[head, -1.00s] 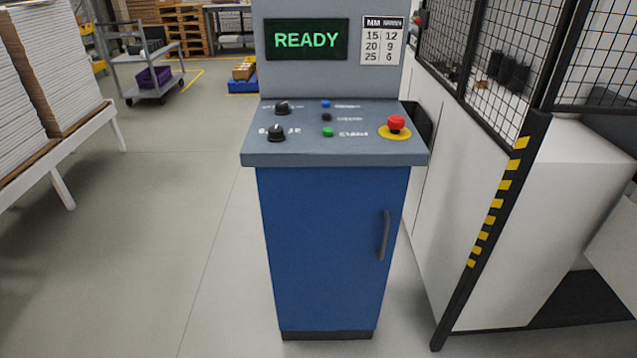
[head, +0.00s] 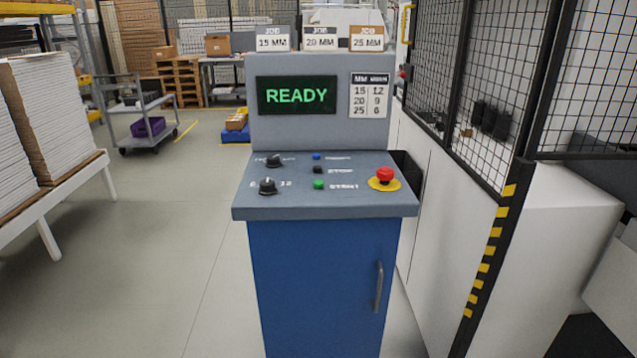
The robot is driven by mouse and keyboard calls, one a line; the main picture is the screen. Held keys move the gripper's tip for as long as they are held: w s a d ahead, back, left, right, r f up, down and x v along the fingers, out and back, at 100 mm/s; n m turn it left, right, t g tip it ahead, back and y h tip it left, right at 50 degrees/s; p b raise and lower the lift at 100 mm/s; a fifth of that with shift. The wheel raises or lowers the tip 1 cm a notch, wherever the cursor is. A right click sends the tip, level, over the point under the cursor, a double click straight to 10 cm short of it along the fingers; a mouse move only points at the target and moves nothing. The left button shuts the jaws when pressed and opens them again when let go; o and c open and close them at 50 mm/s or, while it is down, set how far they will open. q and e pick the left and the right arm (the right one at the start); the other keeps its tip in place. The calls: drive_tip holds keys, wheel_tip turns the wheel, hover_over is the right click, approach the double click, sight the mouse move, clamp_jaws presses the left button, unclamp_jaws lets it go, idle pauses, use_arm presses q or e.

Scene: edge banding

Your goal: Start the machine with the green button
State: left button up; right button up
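The green button (head: 318,184) sits on the sloped top of the blue and grey control console (head: 325,207), beside white lettering that seems to read START. Above it on the panel are a black button (head: 317,169) and a blue button (head: 316,156). Two black knobs are at the left, the upper one (head: 273,160) and the lower one (head: 267,186). A red mushroom button (head: 384,175) on a yellow disc is at the right. The screen (head: 296,95) reads READY in green. Neither of my grippers is in view.
Three job cards, 15, 20 and 25 MM (head: 320,40), stand on top of the console. A black mesh fence (head: 490,90) and white machine body (head: 550,260) are close on the right. A white table with stacked boards (head: 50,110) is left. The floor between (head: 160,250) is clear.

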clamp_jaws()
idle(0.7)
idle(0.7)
